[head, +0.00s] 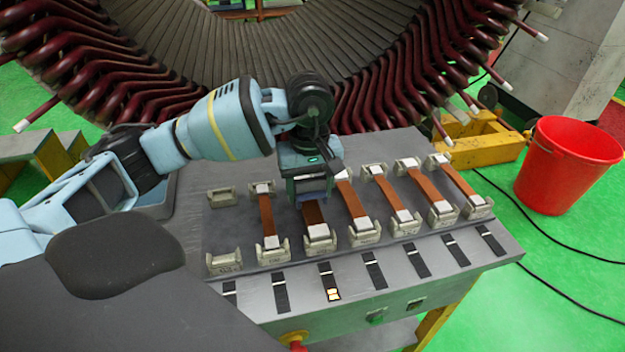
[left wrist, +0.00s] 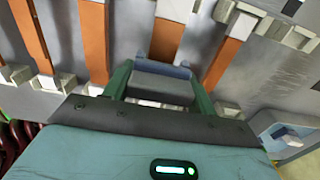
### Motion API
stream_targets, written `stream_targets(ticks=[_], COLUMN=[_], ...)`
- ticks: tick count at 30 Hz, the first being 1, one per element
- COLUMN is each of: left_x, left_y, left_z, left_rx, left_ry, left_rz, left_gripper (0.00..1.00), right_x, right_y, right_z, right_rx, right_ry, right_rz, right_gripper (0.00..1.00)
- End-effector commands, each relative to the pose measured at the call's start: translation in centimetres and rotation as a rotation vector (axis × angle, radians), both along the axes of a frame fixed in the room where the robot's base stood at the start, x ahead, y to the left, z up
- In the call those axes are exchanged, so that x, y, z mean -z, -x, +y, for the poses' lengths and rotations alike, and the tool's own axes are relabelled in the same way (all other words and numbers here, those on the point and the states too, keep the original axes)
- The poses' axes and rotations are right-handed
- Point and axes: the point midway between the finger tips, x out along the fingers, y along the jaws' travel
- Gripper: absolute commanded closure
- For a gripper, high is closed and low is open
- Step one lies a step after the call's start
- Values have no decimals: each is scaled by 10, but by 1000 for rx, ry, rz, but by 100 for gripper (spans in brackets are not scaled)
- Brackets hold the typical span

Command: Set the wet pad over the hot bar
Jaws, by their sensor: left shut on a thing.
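My left gripper (head: 311,187) is over the far part of the second copper bar from the left (head: 314,213), in line with the lit indicator strip (head: 333,287). In the left wrist view its green fingers are shut on a grey-blue pad (left wrist: 163,86). The copper bar (left wrist: 166,40) runs in under the pad. I cannot tell whether the pad touches the bar. The gripper hides the bar's far end in the head view. My right gripper is out of view.
Other copper bars (head: 356,208) stand close on the right, and one (head: 267,216) on the left, in pale holders on the grey bench (head: 195,235). The leftmost holders (head: 224,262) are empty. A large stator (head: 215,50) rises behind. A red bucket (head: 568,165) stands right.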

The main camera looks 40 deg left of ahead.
Motion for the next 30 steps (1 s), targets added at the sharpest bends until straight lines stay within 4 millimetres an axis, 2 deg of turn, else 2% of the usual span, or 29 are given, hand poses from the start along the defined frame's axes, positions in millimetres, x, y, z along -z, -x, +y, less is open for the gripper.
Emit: stream_targets(ticks=[3, 9, 20, 21, 26, 30], left_x=[14, 26, 28, 27, 28, 28], left_y=[0, 0, 0, 0, 0, 0], left_z=[0, 0, 0, 0, 0, 0], left_rx=[0, -1, 0, 0, 0, 0], left_ry=[0, 0, 0, 1, 0, 1], left_rz=[3, 1, -1, -2, -1, -1], left_gripper=[68, 68, 68, 41, 20, 18], right_x=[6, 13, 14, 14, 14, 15], right_y=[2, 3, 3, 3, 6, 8], right_z=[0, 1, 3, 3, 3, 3], right_rx=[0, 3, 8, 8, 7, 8], right_ry=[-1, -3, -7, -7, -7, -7], right_rz=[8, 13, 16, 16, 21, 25], right_gripper=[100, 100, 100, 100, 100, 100])
